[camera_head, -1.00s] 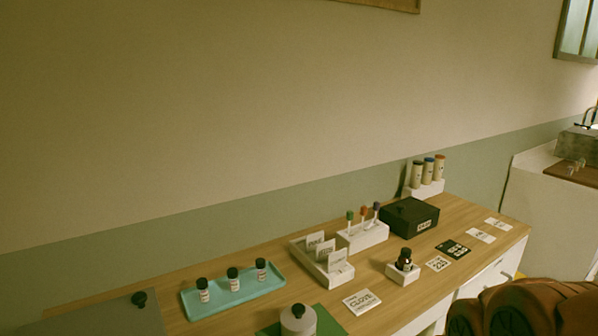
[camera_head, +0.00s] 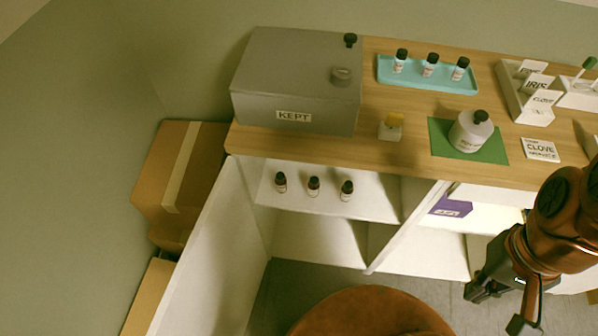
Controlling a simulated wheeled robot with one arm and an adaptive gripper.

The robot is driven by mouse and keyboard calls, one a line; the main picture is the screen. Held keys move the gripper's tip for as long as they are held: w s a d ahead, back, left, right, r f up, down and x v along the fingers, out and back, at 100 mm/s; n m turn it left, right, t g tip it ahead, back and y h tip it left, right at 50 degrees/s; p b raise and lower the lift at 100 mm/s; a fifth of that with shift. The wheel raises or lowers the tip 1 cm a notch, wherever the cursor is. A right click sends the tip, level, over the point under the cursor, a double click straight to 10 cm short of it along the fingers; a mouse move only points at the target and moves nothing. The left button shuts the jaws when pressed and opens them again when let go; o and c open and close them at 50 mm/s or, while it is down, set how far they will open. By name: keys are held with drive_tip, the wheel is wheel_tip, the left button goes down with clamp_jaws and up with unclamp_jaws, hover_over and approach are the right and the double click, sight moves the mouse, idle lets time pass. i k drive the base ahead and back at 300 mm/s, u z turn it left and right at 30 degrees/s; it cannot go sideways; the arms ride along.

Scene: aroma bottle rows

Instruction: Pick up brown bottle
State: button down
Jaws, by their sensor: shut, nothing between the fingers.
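Three small brown bottles with black caps and pale labels stand upright in a row on the white shelf below the counter: the left one (camera_head: 280,182), the middle one (camera_head: 314,187) and the right one (camera_head: 347,191). Three more small dark-capped bottles with white labels stand on the teal tray (camera_head: 425,84); their glass colour is hard to make out. My gripper (camera_head: 493,311) is at the lower right, in front of the cabinet, well to the right of the shelf bottles and lower in the picture. It is shut and empty, touching none of them.
A grey box marked KEPT (camera_head: 293,115) stands on the counter's left end. A large round white bottle (camera_head: 470,133) stands on a green mat (camera_head: 440,141). Cardboard boxes (camera_head: 181,172) are left of the cabinet. A brown rounded shape (camera_head: 371,312) fills the bottom middle.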

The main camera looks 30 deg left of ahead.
sight(313, 185)
drive_tip(key=u, duration=1.1)
